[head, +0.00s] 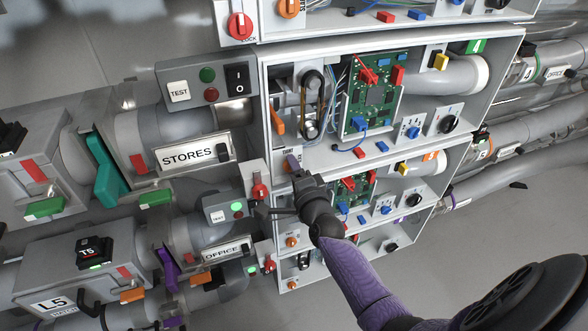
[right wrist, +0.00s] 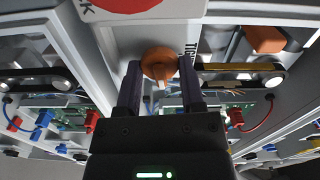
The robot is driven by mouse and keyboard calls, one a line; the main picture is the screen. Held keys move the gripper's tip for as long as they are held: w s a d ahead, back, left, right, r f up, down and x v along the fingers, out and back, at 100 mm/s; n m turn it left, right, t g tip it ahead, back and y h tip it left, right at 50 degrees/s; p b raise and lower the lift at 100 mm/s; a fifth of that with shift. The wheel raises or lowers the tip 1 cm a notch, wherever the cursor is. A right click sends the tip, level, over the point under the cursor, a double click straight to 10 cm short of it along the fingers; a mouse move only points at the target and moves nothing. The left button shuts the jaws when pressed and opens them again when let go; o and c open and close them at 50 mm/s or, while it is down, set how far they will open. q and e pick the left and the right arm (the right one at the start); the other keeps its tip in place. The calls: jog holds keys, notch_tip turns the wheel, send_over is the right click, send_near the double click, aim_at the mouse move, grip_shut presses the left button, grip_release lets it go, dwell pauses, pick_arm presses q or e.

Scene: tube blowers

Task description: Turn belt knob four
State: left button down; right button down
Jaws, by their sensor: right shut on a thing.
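An orange belt knob (right wrist: 158,60) sits on the light panel below a red-and-white disc in the right wrist view, beside lettering that starts "TIGH". My right gripper (right wrist: 160,78) has its two dark fingers on either side of the knob, shut on it. In the head view my right gripper (head: 293,164) reaches to the left edge of the middle cabinet, below a dark belt (head: 312,100) on pulleys; it hides the knob there. The knob's number cannot be read. My left gripper is not in view.
Other orange knobs (head: 292,242) sit on panels above and below. A red switch (head: 258,190) and a grey TEST box (head: 228,207) stand close to the left of my right gripper. Circuit boards (head: 372,92) fill the open cabinets. Grey floor (head: 500,225) is free at right.

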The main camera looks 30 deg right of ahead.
jog(key=shift+f+m, duration=0.1)
jog(key=shift+m, duration=0.4)
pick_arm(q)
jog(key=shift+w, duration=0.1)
pick_arm(e)
jog(key=c, duration=0.5)
grip_release()
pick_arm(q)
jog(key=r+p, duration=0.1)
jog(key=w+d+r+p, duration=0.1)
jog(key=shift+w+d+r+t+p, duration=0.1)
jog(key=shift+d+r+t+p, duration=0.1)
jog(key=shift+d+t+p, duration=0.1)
pick_arm(e)
jog(key=v, duration=1)
jog(key=shift+a, duration=0.1)
